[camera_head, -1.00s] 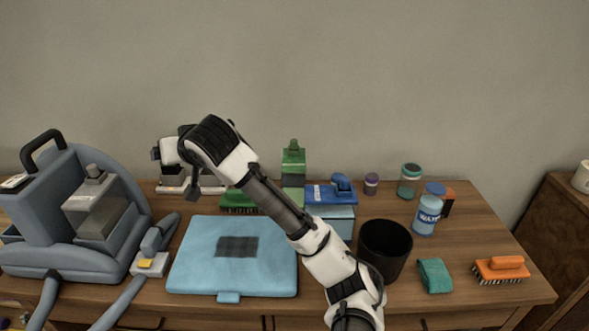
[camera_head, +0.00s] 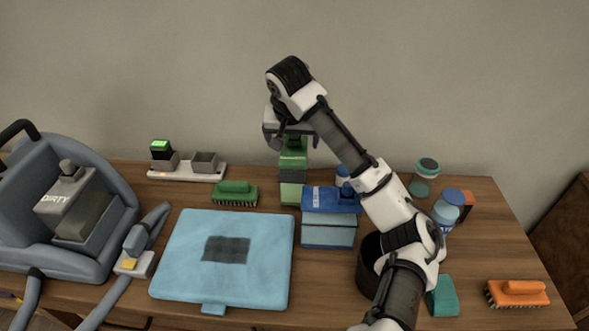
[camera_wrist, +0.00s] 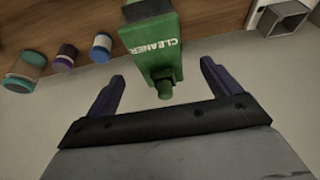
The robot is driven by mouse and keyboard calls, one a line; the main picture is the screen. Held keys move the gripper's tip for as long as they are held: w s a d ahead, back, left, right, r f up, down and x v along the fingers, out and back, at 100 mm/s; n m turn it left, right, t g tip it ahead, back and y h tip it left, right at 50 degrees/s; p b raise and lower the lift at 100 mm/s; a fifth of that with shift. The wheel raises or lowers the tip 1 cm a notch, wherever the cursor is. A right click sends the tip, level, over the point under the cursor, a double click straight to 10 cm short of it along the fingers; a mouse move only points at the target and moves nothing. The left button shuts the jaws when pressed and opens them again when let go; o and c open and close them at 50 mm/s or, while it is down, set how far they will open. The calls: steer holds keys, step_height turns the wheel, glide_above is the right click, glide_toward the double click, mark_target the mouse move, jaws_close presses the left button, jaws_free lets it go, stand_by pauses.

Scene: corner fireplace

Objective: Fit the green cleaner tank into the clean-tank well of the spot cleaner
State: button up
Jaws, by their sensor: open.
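The green cleaner tank (camera_head: 292,172) stands upright at the back of the table, against the wall side. In the wrist view the tank (camera_wrist: 151,46) shows its "CLEANER" lettering and its green cap points toward my gripper. My gripper (camera_head: 292,140) is above the tank, its fingers partly hidden by the arm. In the wrist view my gripper (camera_wrist: 162,82) is open, with one finger on each side of the cap and gaps on both sides. The spot cleaner (camera_head: 105,180) is at the left, cut by the picture edge, with a tank marked "DIRTY" (camera_head: 62,200). The clean-tank well is not clearly visible.
A blue pad (camera_head: 180,270) lies in front. A green brush (camera_head: 235,193), a blue-topped box (camera_head: 328,232) and a dark bin (camera_head: 368,265) are near the tank. A white stand (camera_head: 188,173) is behind left. Jars (camera_head: 426,170) stand at the right.

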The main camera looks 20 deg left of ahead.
mark_target(294, 150)
steer(key=x, duration=0.2)
steer(key=p+x, duration=0.1)
steer(key=x, duration=0.2)
steer(key=p+x, duration=0.1)
steer(key=x, duration=0.2)
steer(key=shift+w, duration=0.3)
steer(key=c, duration=1.8)
